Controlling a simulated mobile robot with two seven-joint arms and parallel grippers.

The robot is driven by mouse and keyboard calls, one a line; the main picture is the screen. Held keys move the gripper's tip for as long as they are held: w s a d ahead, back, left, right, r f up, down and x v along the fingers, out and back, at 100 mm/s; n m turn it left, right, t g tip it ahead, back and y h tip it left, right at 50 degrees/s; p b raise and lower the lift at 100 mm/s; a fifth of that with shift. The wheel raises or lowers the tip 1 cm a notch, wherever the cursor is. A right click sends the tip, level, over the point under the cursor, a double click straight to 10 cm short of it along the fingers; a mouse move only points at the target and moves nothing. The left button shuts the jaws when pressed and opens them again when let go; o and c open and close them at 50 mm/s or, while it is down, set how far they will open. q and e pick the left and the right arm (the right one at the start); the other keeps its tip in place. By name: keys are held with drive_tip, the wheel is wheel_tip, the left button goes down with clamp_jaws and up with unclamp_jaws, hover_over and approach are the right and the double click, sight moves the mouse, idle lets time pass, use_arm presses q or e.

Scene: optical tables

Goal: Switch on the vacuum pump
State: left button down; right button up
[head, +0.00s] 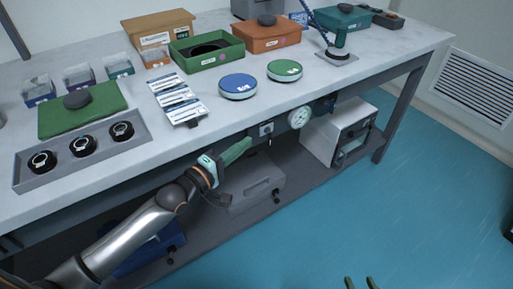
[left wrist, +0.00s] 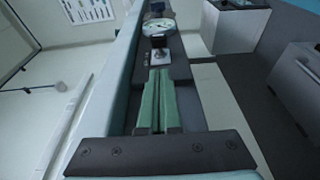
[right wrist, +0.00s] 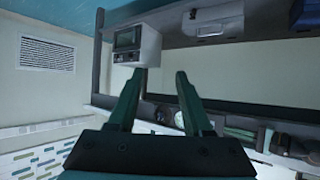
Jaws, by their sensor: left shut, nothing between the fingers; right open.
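My left gripper (head: 245,145) is shut and empty at the front edge of the optical table, just left of a small switch plate (head: 266,129) on the table's front. In the left wrist view its closed green fingers (left wrist: 158,75) point toward the switch plate (left wrist: 158,45), with a gap between. A round dial gauge (head: 299,117) is mounted right of the plate; it also shows in the left wrist view (left wrist: 158,27). My right gripper (head: 361,283) shows only its fingertips at the bottom edge; in the right wrist view (right wrist: 161,75) it is open and empty. I cannot tell which unit is the pump.
A grey case (head: 255,187) and a white box with a dark front panel (head: 338,130) stand on the lower shelf. The tabletop (head: 225,130) holds trays, bins, and blue and green discs. The blue floor (head: 330,220) in front is clear.

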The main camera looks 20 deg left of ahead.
sight(270, 139)
use_arm(q)
drive_tip(key=shift+w+d, duration=0.3)
drive_tip(key=shift+d, duration=0.55)
drive_tip(key=shift+w+d, duration=0.25)
drive_tip(key=shift+d, duration=0.6)
use_arm(e)
drive_tip(key=shift+w+r+t, duration=0.45)
drive_tip(key=shift+r+t, duration=0.05)
drive_tip(key=shift+r, duration=0.25)
